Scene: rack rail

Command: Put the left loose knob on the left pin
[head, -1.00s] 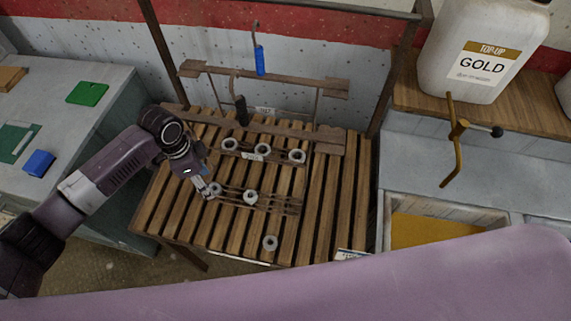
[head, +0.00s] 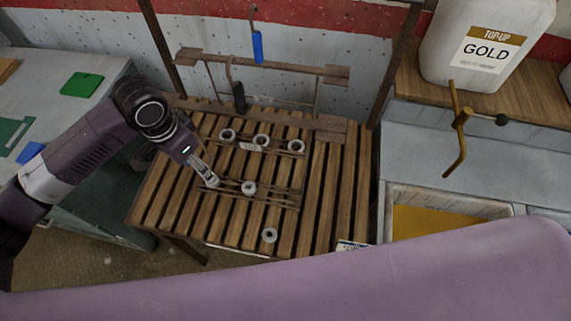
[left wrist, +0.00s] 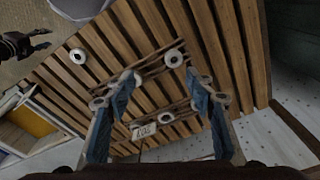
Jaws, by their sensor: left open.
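My left gripper (head: 211,183) is open, low over the left end of the front rail (head: 275,193) on the slatted table. In the left wrist view its blue-padded fingers (left wrist: 165,97) stand apart with no knob clearly held. The grey ring-shaped left knob of this rail shows in that view (left wrist: 173,58), just beyond the fingertips; in the head view the gripper mostly hides it. Another knob (head: 249,188) sits to its right, and one (head: 269,235) lies at the table's front. The back rail carries three knobs: left (head: 228,135), middle (head: 261,141), right (head: 296,146). Pins are too small to tell.
A wooden frame with a blue-handled hook (head: 257,46) and a dark-handled tool (head: 238,96) stands behind the rails. A brass-coloured lever (head: 459,130) and white jug (head: 480,45) are at right. The right slats (head: 345,190) are clear.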

